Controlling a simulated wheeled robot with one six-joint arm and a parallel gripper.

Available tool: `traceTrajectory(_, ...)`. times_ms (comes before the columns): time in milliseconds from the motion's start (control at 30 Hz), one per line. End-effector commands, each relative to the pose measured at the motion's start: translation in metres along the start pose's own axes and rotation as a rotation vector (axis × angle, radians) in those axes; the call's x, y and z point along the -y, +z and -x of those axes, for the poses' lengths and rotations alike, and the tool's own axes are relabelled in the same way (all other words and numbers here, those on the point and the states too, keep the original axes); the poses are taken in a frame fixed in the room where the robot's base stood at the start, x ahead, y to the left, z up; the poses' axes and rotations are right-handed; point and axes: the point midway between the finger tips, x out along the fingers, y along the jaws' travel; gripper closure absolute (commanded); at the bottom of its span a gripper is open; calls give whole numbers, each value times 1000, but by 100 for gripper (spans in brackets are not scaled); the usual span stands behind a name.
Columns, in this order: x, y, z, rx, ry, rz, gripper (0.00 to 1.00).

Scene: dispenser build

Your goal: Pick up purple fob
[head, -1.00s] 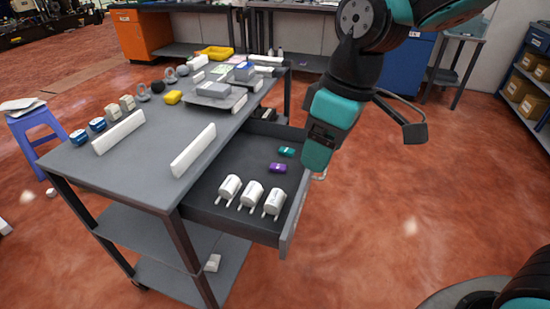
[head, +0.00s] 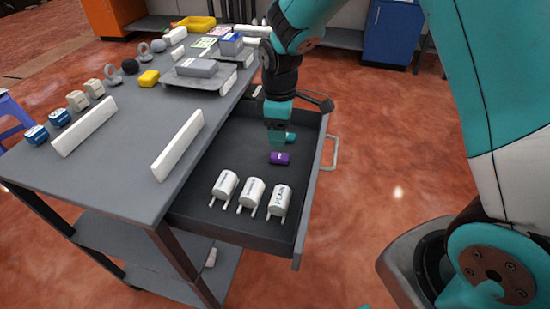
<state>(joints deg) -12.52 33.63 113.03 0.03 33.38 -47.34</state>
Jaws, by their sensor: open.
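The purple fob (head: 280,158) lies on the floor of the open drawer (head: 235,228), behind the white cylinders. My gripper (head: 277,138) points down over the drawer, just behind the purple fob in the picture, and looks empty. A teal fob (head: 290,138) lies beside the gripper tip, partly hidden by it. The fingertips are small and hard to make out. I cannot tell how high they are above the drawer floor.
Several white two-pronged cylinders (head: 250,193) stand in the drawer's front part. Red floor is open to the right.

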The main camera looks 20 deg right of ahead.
Motion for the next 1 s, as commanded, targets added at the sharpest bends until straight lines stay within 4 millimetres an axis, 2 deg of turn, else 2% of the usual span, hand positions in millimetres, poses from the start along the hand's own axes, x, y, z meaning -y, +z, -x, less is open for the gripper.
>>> traceTrajectory(100,0,1,-21,2,-3,-2,38)
traceTrajectory(367,0,0,-41,1,-2,0,38)
traceTrajectory(600,-2,0,-77,1,-2,2,38)
traceTrajectory(733,-2,0,-84,-1,0,2,38)
traceTrajectory(933,-2,-1,-84,-1,1,3,38)
traceTrajectory(1000,-2,-1,-84,-1,1,3,54)
